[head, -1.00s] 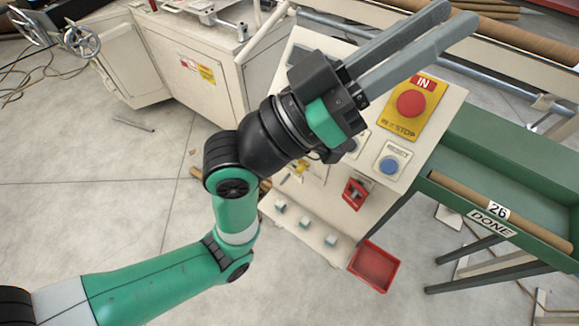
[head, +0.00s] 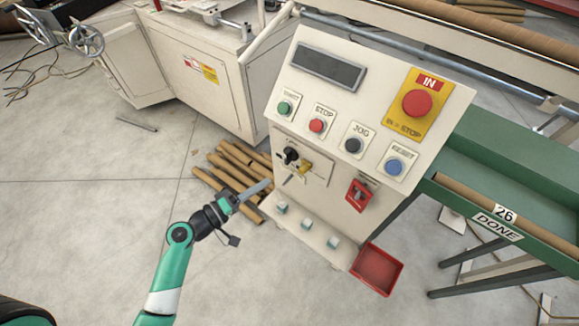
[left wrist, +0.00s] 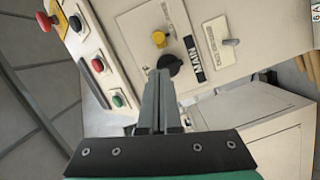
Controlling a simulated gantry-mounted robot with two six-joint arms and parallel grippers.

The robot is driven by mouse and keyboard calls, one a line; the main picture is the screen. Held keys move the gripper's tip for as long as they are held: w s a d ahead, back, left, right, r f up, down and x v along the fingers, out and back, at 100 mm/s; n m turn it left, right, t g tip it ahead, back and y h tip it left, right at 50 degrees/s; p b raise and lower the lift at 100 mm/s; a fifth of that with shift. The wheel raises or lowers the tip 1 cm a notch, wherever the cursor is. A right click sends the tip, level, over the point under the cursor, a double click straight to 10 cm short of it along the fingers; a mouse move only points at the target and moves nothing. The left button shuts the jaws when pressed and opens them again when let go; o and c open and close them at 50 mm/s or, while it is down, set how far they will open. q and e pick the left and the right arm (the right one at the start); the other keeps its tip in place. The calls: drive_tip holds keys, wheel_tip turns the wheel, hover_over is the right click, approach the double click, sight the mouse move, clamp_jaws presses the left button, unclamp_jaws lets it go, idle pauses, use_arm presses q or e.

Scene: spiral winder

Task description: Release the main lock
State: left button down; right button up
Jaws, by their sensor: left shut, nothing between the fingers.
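The main switch (head: 291,155) is a black knob on the front of the cream control console (head: 325,185). A yellow piece (head: 305,167), seemingly the lock, sits right beside it. In the left wrist view the black knob (left wrist: 170,65), the yellow piece (left wrist: 159,39) and the MAIN label (left wrist: 193,55) show close together. My left gripper (head: 269,185) is shut and empty, left of and below the knob in the head view. In the left wrist view its fingertips (left wrist: 159,72) overlap the knob's edge; I cannot tell whether they touch. My right gripper is not in view.
A red bracket (head: 359,195) is on the console's lower right front, above a red tray (head: 377,270). Buttons and a red stop button (head: 417,104) are on the sloped top. Cardboard tubes (head: 235,170) lie on the floor. A green trough (head: 530,190) stands right.

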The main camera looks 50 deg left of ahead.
use_arm(q)
drive_tip(key=shift+w, duration=0.1)
drive_tip(key=b, duration=0.2)
approach(302, 160)
drive_tip(key=w, duration=0.5)
drive_tip(key=shift+w+f, duration=0.25)
drive_tip(key=shift+f, duration=0.1)
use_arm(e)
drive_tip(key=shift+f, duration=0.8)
